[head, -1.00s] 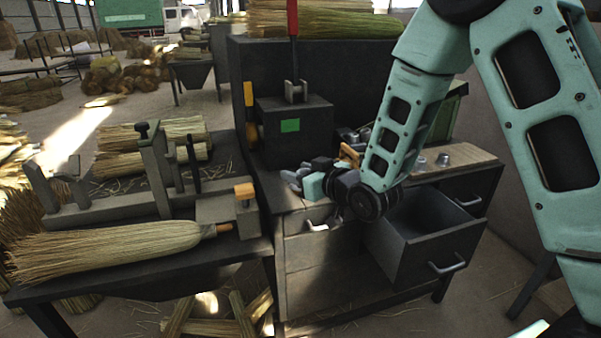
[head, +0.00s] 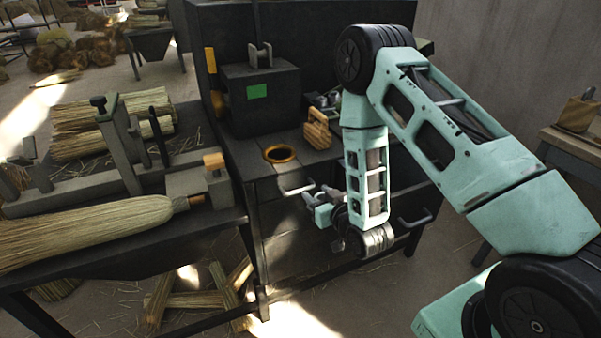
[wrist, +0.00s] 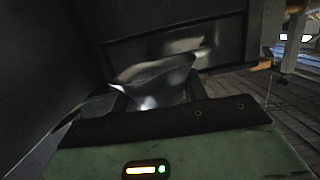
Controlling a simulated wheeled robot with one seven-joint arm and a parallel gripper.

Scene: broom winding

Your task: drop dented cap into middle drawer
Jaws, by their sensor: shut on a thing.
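The dented cap (wrist: 152,78) is a crumpled grey metal piece between my two fingers in the wrist view. My gripper (head: 314,194) is shut on it, and it also shows in the wrist view (wrist: 155,98).
On the cabinet top are an orange-rimmed round hole (head: 279,154), a wooden block (head: 317,130) and a dark box with a green patch (head: 257,91). The bench at left holds a broom (head: 90,232) and clamps. Broom bundles lie on the floor below.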

